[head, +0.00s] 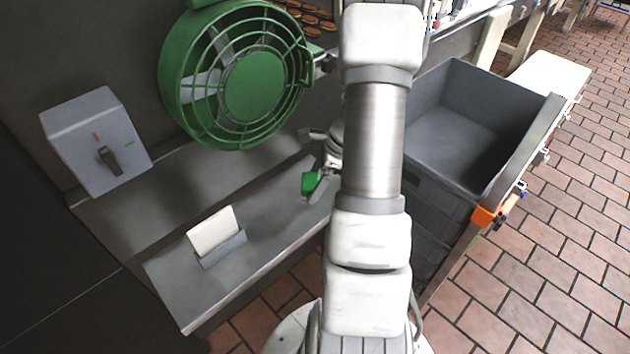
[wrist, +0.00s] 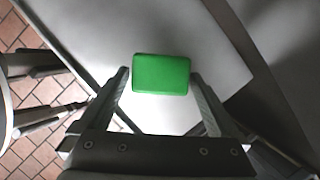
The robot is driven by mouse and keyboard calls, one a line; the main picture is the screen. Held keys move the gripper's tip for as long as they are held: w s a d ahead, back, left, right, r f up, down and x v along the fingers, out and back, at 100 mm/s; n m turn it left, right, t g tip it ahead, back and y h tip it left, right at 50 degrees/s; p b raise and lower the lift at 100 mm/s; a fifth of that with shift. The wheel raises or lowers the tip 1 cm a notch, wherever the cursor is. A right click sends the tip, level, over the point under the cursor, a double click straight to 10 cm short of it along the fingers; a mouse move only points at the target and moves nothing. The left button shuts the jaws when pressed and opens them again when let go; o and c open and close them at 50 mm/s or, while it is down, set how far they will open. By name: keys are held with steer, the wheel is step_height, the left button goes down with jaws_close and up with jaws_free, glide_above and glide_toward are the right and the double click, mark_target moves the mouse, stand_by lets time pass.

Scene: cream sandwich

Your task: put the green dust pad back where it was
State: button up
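The green dust pad (head: 309,184) is at the tip of my gripper (head: 318,179), over the grey metal ledge (head: 275,215). In the wrist view the pad (wrist: 161,74) sits squarely between the two fingertips of my gripper (wrist: 161,80), which look shut on its sides. In the head view my arm hides part of the gripper, and the pad looks tilted. I cannot tell how far the pad is from the ledge. A small grey holder (head: 224,250) stands on the ledge to the left, with a white pad (head: 213,231) upright in it.
A green caged fan (head: 235,75) stands behind the ledge. A grey switch box (head: 95,140) is at the left. A deep grey bin (head: 465,125) is to the right of my arm. The ledge between the holder and my gripper is clear.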

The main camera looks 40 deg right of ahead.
steer(key=shift+r, duration=0.1)
steer(key=p+v, duration=0.3)
steer(key=v, duration=0.9)
steer(key=shift+a+r, duration=0.1)
steer(key=shift+a, duration=0.05)
